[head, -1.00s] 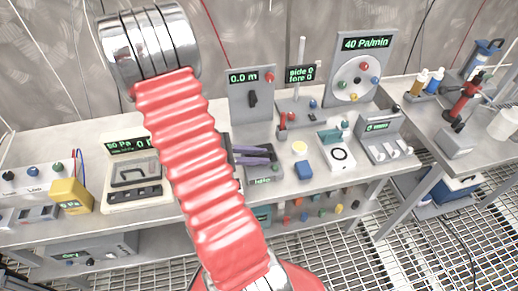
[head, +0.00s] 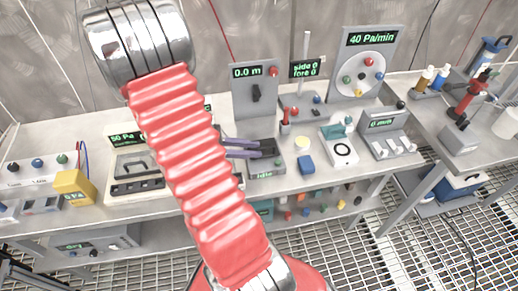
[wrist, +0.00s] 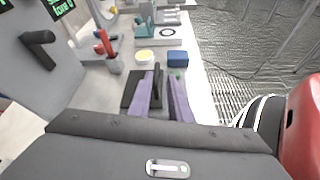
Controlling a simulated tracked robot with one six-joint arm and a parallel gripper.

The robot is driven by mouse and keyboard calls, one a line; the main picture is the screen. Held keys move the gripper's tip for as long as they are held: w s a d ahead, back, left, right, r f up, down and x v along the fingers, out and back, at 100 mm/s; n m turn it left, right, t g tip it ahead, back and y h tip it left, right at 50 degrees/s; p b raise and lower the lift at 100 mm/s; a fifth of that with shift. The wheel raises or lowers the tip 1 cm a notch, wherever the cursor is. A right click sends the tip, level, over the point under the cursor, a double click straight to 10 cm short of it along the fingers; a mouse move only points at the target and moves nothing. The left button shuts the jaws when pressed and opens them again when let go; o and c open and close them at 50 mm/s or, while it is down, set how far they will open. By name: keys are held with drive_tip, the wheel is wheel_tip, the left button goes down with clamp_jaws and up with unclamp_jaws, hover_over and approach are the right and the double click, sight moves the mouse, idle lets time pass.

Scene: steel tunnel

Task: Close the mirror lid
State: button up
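My gripper (head: 256,148) has two purple fingers and hangs low over the bench, beside a small dark device (head: 265,174) with a green "Idle" display. In the wrist view the fingers of my gripper (wrist: 161,82) stand apart. A thin black upright plate (wrist: 157,76), perhaps the mirror lid, shows between and just beyond them, rising by a flat dark surface (wrist: 132,88). I cannot tell whether a finger touches it. My red bellows arm hides part of the bench behind it in the head view.
A yellow round piece (head: 301,143) and a blue block (head: 306,165) stand close to the right of the device. A grey panel (head: 257,88) with a black lever stands behind. A white unit (head: 340,150) with a ring is further right. The bench's front edge is near.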

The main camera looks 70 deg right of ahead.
drive_tip(key=v, duration=0.9)
drive_tip(key=shift+w+a, duration=0.25)
drive_tip(key=shift+a, duration=0.05)
drive_tip(key=a+f+y, duration=0.1)
drive_tip(key=a+f+m+t, duration=0.1)
drive_tip(key=a, duration=0.1)
drive_tip(key=a+f+m+y, duration=0.1)
drive_tip(key=a, duration=0.1)
drive_tip(key=shift+s+f+t+y, duration=0.25)
drive_tip(key=shift+f+t+y, duration=0.05)
drive_tip(key=shift+f+t, duration=0.1)
drive_tip(key=w+a+r+m+t+y, duration=0.1)
drive_tip(key=w+a+r+t, duration=0.1)
drive_tip(key=a+r+t, duration=0.35)
drive_tip(key=w+a+r+m+t+y, duration=0.2)
drive_tip(key=w+a, duration=0.1)
drive_tip(key=a, duration=0.5)
drive_tip(key=w+a+r+m+t+y, duration=0.1)
drive_tip(key=w+a+r+t, duration=0.15)
drive_tip(key=a, duration=0.35)
drive_tip(key=s+a+r+n+t+y, duration=0.1)
drive_tip(key=a+r+t, duration=0.3)
drive_tip(key=a+r, duration=0.2)
wheel_tip(320, 180, up, 3)
drive_tip(key=shift+s+a+f+t, duration=0.1)
drive_tip(key=shift+s+a+t, duration=0.1)
drive_tip(key=shift+s+t, duration=0.15)
